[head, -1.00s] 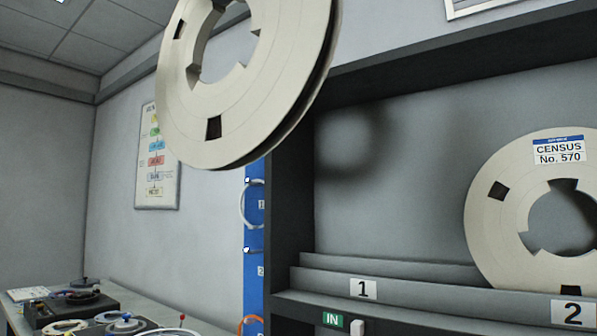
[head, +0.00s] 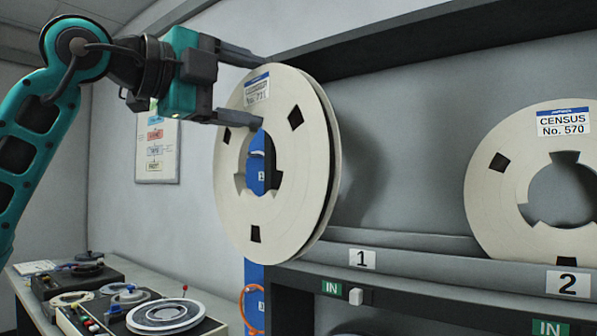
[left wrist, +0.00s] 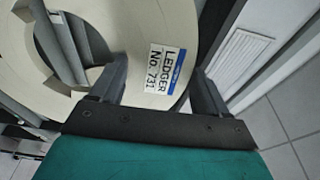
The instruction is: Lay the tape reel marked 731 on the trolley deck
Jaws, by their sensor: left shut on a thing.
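The cream tape reel marked 731 (head: 285,215) hangs upright in the head view, in front of the left end of the shelf by label 1. In the left wrist view (left wrist: 105,25) its label reads LEDGER No. 731. My left gripper (head: 258,92) is shut on its upper rim, one finger on either side of the label; the fingers also show in the wrist view (left wrist: 160,88). I cannot tell whether the reel touches the shelf edge. I cannot make out the trolley deck. My right gripper is not in view.
A second reel, CENSUS No. 570 (head: 482,205), stands on the shelf by label 2 (head: 568,284). The dark shelf frame (head: 440,45) surrounds this bay. A grey table (head: 120,268) with tape machines (head: 150,312) is at lower left. A poster hangs on the wall.

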